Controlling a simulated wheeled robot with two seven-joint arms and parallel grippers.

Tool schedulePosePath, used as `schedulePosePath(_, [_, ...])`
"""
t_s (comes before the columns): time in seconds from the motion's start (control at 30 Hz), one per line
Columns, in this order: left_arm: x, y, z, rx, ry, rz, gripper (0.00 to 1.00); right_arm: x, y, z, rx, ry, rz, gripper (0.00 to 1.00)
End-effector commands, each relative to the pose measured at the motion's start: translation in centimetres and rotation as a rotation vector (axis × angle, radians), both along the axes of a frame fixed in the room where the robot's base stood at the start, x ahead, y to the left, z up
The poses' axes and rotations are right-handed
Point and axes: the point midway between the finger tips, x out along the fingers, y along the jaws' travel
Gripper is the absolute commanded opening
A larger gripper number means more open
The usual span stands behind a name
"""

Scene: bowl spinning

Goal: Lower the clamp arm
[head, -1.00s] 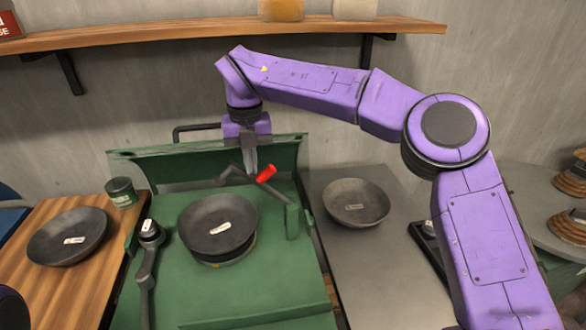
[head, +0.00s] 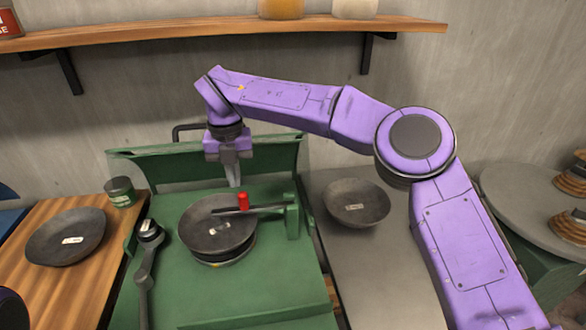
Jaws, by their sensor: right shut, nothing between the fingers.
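The green machine (head: 180,295) stands in the middle of the head view. The clamp arm (head: 268,209) is a grey bar running left from a green post (head: 292,218) across the bowl's right part, roughly level. My left gripper is not in view.
A dark bowl (head: 66,238) and a green tin (head: 120,191) stand on the wooden table at left. Another bowl (head: 356,203) lies on the grey surface at right. A wooden shelf (head: 220,33) crosses above.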

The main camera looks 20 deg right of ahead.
Motion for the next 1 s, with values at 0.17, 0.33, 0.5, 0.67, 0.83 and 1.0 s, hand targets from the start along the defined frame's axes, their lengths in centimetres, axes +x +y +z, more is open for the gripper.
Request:
schedulePosePath(0.17, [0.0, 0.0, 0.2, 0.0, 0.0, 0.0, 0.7, 0.0, 0.0, 0.3, 0.0, 0.0, 0.0, 0.0])
schedulePosePath(0.33, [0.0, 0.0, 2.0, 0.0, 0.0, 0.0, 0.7, 0.0, 0.0, 2.2, 0.001, -0.001, 0.0, 0.0])
schedulePosePath(0.5, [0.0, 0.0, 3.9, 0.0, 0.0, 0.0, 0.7, 0.0, 0.0, 4.3, 0.001, -0.001, 0.0, 0.0])
schedulePosePath(0.67, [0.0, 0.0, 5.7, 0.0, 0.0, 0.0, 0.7, 0.0, 0.0, 6.2, 0.001, -0.001, 0.001, 0.0])
schedulePosePath(0.83, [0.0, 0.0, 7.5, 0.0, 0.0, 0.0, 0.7, 0.0, 0.0, 8.2, 0.0, 0.0, 0.001, 0.0])
schedulePosePath(1.0, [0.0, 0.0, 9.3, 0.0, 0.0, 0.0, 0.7, 0.0, 0.0, 10.2, 0.0, 0.0, 0.0, 0.0])
